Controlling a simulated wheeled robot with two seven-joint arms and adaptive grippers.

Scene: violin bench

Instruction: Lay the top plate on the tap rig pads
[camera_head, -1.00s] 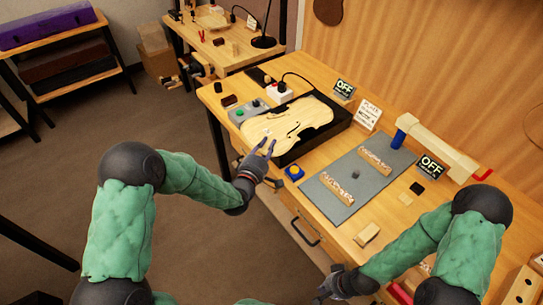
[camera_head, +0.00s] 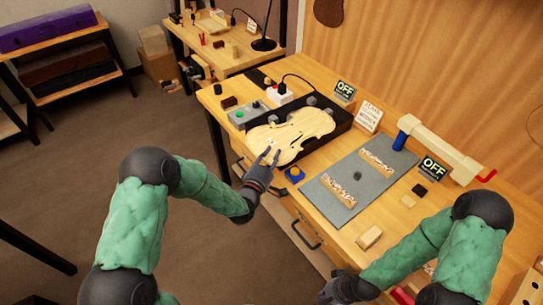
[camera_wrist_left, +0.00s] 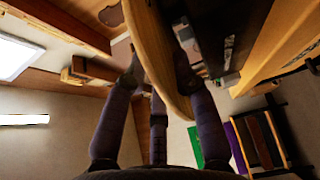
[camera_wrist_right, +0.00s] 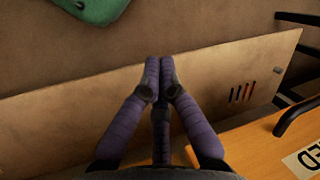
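The top plate (camera_head: 300,128) is a pale violin-shaped board with sound holes, held over the front of the black tray (camera_head: 345,119). My left gripper (camera_head: 268,157) has its fingers at the plate's near left edge. In the left wrist view the plate (camera_wrist_left: 160,50) stands edge-on between the fingers (camera_wrist_left: 158,78). Two wooden bars with pale, bumpy tops, the far one (camera_head: 377,160) and the near one (camera_head: 339,190), lie apart and bare on a grey mat (camera_head: 336,171). My right gripper (camera_wrist_right: 159,62) is shut and empty, low at the bench's front in the head view (camera_head: 330,292).
A clamp bar (camera_head: 440,150) with a red handle and an OFF sign (camera_head: 432,167) stand beyond the mat.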

